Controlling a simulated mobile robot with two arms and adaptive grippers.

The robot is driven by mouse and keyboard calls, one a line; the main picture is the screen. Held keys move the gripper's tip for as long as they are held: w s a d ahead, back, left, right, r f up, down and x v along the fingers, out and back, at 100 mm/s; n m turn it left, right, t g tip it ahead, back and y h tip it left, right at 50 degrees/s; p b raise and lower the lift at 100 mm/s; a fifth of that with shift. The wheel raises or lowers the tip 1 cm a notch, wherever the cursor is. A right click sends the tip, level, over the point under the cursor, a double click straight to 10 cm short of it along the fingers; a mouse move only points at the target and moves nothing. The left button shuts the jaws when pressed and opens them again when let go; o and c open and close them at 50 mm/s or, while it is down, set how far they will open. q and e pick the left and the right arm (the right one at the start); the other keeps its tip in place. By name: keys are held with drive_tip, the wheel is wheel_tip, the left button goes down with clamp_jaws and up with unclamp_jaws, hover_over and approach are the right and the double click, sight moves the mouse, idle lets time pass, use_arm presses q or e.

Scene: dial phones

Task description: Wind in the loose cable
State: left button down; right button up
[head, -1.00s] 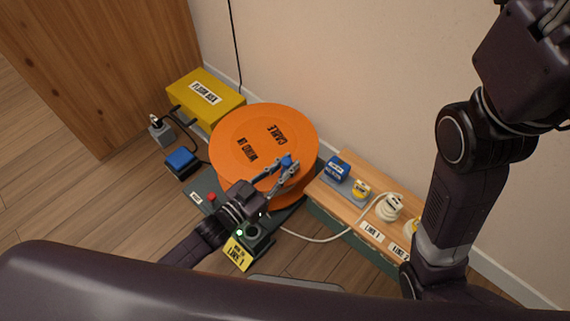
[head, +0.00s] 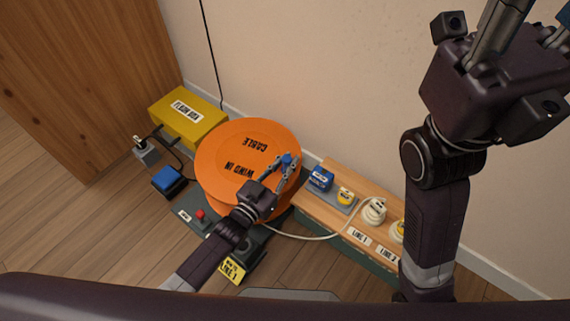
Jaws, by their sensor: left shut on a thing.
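The orange reel (head: 222,155) lies flat, with "WIND IN" and "CABLE" on its top. My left gripper (head: 287,161) is shut on a small blue knob (head: 286,159) at the right part of the reel's top. The white loose cable (head: 305,237) comes from under the front of the reel, lies in a slack curve and rises to a white plug (head: 374,211) on a wooden-topped box. My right gripper (head: 525,30) is raised at the top right, away from the reel, and its fingertips are cut off by the frame.
A yellow box (head: 190,122), a blue block (head: 167,180) and a grey socket with a plug (head: 145,150) stand left of the reel. The wooden-topped box (head: 325,216) stands at the right, with blue and yellow items. A red button (head: 200,214) is near my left arm.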

use_arm(q)
drive_tip(key=shift+w, duration=0.15)
drive_tip(key=c, duration=1.8)
unclamp_jaws()
drive_tip(key=v, duration=1.2)
